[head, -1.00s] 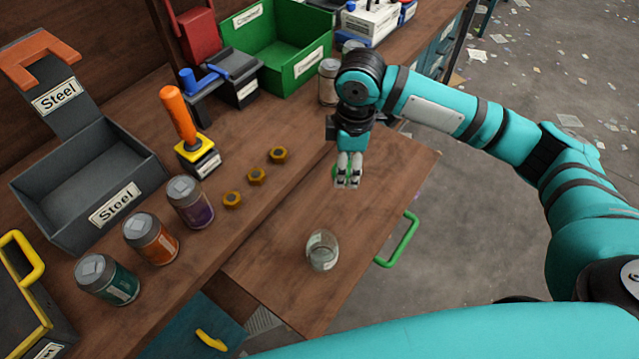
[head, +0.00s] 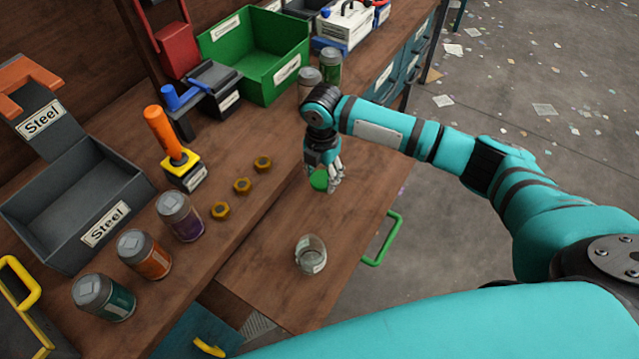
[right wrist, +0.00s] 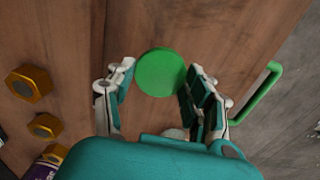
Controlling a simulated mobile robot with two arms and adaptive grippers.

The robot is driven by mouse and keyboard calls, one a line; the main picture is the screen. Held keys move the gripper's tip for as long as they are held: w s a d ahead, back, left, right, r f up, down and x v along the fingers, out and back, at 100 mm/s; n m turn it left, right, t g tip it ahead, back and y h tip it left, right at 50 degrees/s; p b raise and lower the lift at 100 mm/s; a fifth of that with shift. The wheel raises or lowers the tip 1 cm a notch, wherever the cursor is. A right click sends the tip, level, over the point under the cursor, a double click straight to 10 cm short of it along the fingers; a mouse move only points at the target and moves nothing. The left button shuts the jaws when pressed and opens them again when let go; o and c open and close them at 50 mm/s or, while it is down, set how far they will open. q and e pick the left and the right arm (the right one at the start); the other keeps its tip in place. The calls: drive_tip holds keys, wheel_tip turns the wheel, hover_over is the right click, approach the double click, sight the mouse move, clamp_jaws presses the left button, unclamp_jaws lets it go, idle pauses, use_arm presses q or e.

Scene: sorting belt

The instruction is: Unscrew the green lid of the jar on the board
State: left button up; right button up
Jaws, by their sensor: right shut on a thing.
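The clear glass jar (head: 310,262) stands upright on the wooden board (head: 345,235), with no lid on it. The green lid (head: 319,180) is at my right gripper (head: 333,184), farther back over the board and apart from the jar. In the right wrist view the lid (right wrist: 160,73) is a flat green disc between the two fingers of my right gripper (right wrist: 158,85), which is shut on it. I cannot tell whether the lid touches the board. My left gripper is not in view.
Several nuts (head: 242,186) lie left of the board. Lidded jars (head: 180,217) stand on the bench (head: 210,245) near the grey Steel bin (head: 135,190). A green handle (head: 383,240) edges the board's right side. The board between gripper and jar is clear.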

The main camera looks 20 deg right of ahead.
sight(322, 179)
drive_tip(key=shift+f, duration=2.05)
drive_tip(key=o, duration=1.3)
drive_tip(key=shift+f, duration=0.15)
wheel_tip(322, 179, up, 12)
drive_tip(key=shift+r, duration=0.2)
drive_tip(key=shift+s, duration=0.1)
